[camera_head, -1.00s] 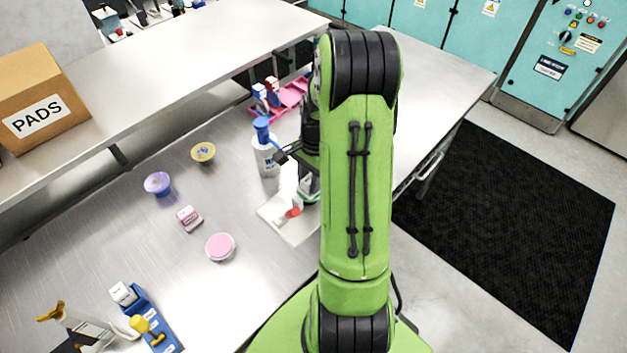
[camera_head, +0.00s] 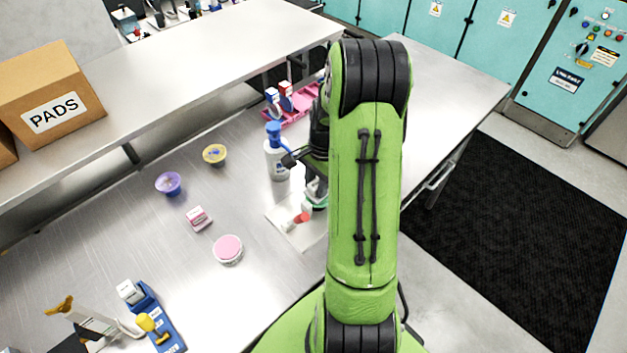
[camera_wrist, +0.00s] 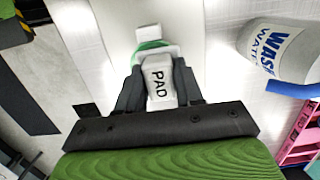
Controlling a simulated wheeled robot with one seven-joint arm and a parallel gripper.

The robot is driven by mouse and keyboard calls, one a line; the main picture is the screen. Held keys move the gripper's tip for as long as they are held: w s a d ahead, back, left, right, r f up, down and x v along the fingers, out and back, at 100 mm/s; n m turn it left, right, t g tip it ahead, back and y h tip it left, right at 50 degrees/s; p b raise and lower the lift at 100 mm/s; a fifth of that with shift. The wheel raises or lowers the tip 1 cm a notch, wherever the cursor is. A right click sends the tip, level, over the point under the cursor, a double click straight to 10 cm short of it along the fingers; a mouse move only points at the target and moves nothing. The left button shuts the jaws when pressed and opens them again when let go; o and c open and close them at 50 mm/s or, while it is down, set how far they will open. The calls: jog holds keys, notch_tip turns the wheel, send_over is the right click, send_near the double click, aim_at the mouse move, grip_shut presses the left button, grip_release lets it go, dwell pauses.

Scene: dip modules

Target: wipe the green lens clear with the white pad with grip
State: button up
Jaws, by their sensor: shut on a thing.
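My gripper (camera_wrist: 157,82) is shut on the white pad with grip (camera_wrist: 159,72), whose block is marked PAD. The pad sits over the green lens (camera_wrist: 150,46), and only part of the lens's green rim shows around it. I cannot tell how firmly the pad touches the lens or how clear the lens face is. In the head view the green lens (camera_head: 316,206) is at the right of a white mat (camera_head: 284,232), partly hidden by my arm and gripper.
A white wash water bottle (camera_head: 277,162) with a blue top stands close to my gripper. A red-tipped item (camera_head: 301,218) lies on the mat. Purple (camera_head: 168,184), yellow (camera_head: 214,154) and pink (camera_head: 228,249) round pieces are to the left. A pink rack (camera_head: 292,107) stands behind.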

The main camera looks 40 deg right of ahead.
jog(key=shift+s+f, duration=0.15)
jog(key=shift+s, duration=1.35)
jog(key=shift+w+d+r, duration=0.2)
jog(key=shift+w+r, duration=0.05)
jog(key=shift+w, duration=0.05)
jog(key=shift+w+f+p, duration=0.1)
jog(key=shift+w+p, duration=0.4)
jog(key=shift+w, duration=1.4)
notch_tip(320, 180, up, 7)
jog(key=p, duration=0.5)
jog(key=shift+p, duration=0.35)
